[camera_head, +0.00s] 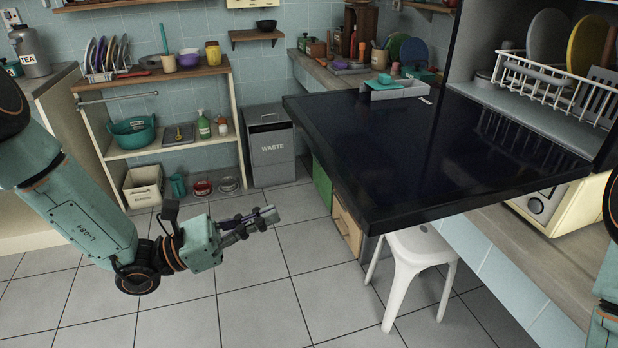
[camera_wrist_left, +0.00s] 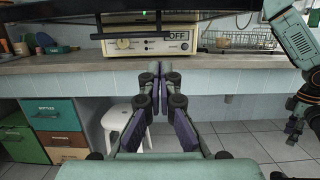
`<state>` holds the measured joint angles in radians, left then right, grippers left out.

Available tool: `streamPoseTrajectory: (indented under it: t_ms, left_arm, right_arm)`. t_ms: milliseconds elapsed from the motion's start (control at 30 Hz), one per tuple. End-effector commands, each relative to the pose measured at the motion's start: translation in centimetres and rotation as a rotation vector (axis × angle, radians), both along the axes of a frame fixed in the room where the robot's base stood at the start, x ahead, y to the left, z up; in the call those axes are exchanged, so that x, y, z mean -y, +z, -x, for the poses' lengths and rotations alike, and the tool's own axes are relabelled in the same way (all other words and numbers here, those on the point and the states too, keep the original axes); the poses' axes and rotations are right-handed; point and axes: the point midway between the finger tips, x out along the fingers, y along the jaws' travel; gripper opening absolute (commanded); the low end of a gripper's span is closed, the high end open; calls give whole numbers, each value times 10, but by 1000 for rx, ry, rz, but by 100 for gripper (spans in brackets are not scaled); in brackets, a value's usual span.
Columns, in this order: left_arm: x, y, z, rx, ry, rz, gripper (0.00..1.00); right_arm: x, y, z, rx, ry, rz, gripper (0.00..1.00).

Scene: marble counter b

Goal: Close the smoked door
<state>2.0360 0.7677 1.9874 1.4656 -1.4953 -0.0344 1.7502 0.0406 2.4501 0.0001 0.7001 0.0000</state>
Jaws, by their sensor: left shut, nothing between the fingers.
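The smoked door (camera_head: 430,150) is a wide, glossy dark panel. It stands open, sticking out flat from the front of a cabinet at the right in the head view, over the counter's edge. In the left wrist view its dark edge (camera_wrist_left: 80,32) crosses the top. My left gripper (camera_head: 272,215) is shut and empty, left of and lower than the door's free edge, apart from it. Its closed fingers also show in the left wrist view (camera_wrist_left: 160,73). Part of my right arm shows at the right edge of both views; its dark gripper (camera_wrist_left: 293,130) is small and unclear in the left wrist view.
Inside the cabinet is a white dish rack (camera_head: 560,85) with plates. A cream appliance (camera_wrist_left: 150,42) stands on the counter (camera_wrist_left: 60,66) under the door. A white stool (camera_head: 415,258) stands below. A grey waste bin (camera_head: 272,148) is farther back. The tiled floor around my left gripper is clear.

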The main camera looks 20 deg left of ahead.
Motion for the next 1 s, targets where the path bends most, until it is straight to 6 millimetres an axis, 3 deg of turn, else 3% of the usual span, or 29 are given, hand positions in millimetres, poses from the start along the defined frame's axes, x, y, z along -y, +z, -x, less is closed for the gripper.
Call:
streamPoseTrajectory:
  t_ms: [700, 800, 1000]
  left_arm:
    - [70, 22, -50, 1, -8, -3, 0]
    - [67, 42, -50, 3, -2, 0, 0]
    - [67, 58, -49, 1, -3, 0, 0]
  right_arm:
    - [0, -19, 0, 0, 1, 0, 55]
    - [0, -15, 0, 0, 1, 0, 55]
    - [0, -13, 0, 0, 1, 0, 55]
